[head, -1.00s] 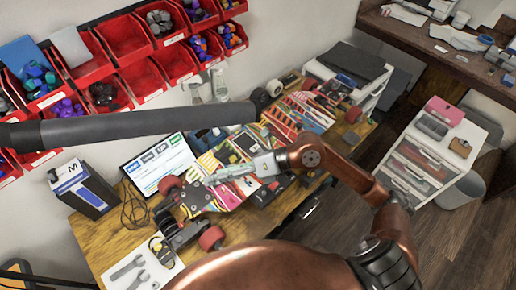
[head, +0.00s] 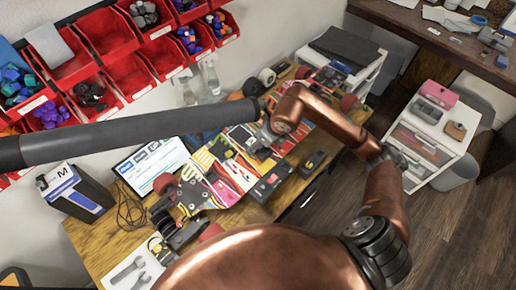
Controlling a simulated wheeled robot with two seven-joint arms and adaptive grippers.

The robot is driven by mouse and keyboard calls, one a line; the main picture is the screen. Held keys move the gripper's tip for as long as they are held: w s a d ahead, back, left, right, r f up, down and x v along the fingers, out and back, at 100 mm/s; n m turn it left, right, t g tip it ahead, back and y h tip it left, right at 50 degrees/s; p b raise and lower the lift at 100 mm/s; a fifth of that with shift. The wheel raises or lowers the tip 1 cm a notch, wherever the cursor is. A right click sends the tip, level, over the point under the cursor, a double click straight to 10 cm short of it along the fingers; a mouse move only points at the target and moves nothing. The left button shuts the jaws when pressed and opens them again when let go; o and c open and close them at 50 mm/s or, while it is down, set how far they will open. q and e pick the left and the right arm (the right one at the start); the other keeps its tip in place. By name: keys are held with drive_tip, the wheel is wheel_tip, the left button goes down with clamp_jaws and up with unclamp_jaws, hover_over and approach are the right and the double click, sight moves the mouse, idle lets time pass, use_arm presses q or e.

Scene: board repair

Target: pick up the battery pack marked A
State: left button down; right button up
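Two dark battery-like packs lie on the wooden table at the near edge of the colourful skateboard. One black pack (head: 270,187) with a small red spot is nearer the middle. A smaller dark pack (head: 312,163) lies to its right. I cannot read a letter A on either. My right gripper (head: 256,143), on the copper arm, is over the skateboard, behind and above the packs. It is small and partly hidden, so its opening is unclear. My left gripper is not in view.
The upturned skateboard (head: 223,178) with red wheels spans the table. A tablet (head: 152,163) and a box marked M (head: 76,191) stand at left. Red bins (head: 108,35) line the wall. A dark bar (head: 130,138) crosses the view above the table.

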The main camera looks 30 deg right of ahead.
drive_tip(key=shift+x, duration=1.1)
drive_tip(key=c, duration=1.6)
clamp_jaws()
drive_tip(key=shift+r, duration=0.15)
